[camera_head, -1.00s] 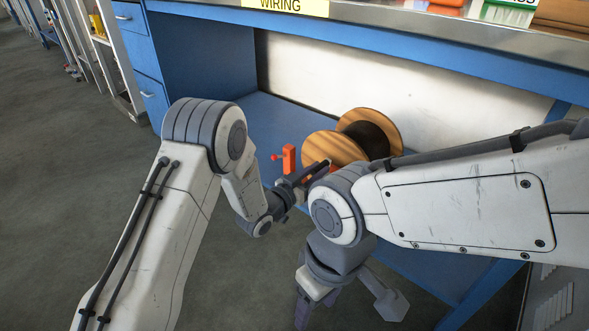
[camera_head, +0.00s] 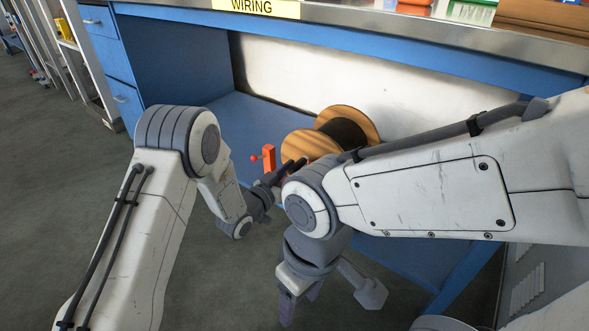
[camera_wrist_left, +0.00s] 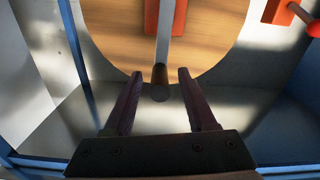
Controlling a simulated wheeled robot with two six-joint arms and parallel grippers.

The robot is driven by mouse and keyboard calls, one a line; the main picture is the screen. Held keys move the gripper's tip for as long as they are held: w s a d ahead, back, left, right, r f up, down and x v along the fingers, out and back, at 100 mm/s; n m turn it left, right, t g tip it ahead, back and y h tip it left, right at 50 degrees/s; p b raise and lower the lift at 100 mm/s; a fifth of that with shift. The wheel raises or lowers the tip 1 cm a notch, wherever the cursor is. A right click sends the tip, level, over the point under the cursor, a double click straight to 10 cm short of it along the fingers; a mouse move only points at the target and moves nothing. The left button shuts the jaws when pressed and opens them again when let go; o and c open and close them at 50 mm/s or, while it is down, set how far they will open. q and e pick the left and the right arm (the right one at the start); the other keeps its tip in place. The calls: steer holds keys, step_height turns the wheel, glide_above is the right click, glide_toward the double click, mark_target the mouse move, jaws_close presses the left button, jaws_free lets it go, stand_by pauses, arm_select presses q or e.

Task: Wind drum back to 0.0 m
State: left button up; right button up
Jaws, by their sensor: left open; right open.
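The drum (camera_head: 308,144) is a reel with wooden flanges and dark cable wound between them, on the blue shelf under the bench. In the left wrist view its round flange (camera_wrist_left: 115,35) fills the top, with an orange bracket (camera_wrist_left: 152,18) and a grey crank arm (camera_wrist_left: 163,42). A dark cylindrical crank handle (camera_wrist_left: 160,84) points toward the camera. My left gripper (camera_wrist_left: 157,75) is open, its fingers on either side of the handle, with gaps visible. It also shows in the head view (camera_head: 294,167), partly hidden by my right arm. My right gripper (camera_head: 300,291) is open and empty, pointing down in front of the bench.
A red-orange post (camera_head: 269,158) with a ball-ended lever stands left of the drum; it also shows in the left wrist view (camera_wrist_left: 278,12). The bench top (camera_head: 350,22) overhangs the shelf (camera_head: 235,115). Blue drawers (camera_head: 112,60) bound the left side. Open floor lies left.

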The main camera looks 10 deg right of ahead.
arm_select(q)
steer(key=p+v, duration=0.3)
steer(key=v, duration=0.7)
steer(key=shift+p, duration=0.4)
steer(key=shift+s+a, duration=0.1)
